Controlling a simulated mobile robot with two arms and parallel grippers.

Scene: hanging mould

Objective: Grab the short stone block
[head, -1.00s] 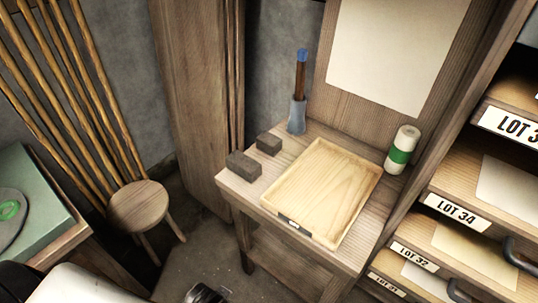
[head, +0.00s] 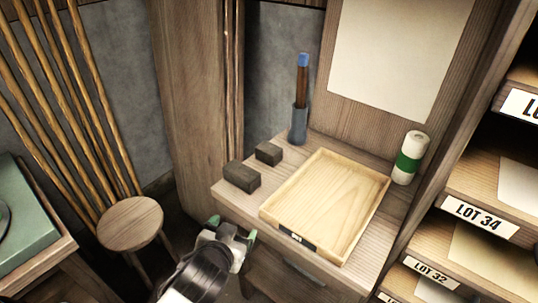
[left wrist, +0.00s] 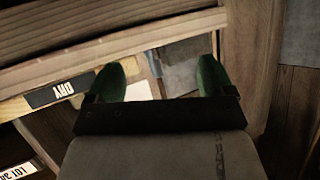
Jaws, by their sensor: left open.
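Two dark grey stone blocks sit on the wooden bench, left of the tray, in the head view. The shorter block (head: 268,153) is the farther one, and the longer block (head: 242,177) lies nearer the front edge. My left gripper (head: 233,229), with green fingertips, is open and empty, in front of the bench's front edge and below both blocks in the picture. In the left wrist view its open green fingers (left wrist: 160,78) show with a gap between them. I cannot make out either block there. My right gripper is not in view.
A shallow wooden tray (head: 384,203) lies right of the blocks. A grey holder (head: 298,124) with a blue-tipped stick stands behind them. A white-green roll (head: 409,158) stands at the right. A stool (head: 130,224) and labelled shelves (head: 480,219) flank the bench.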

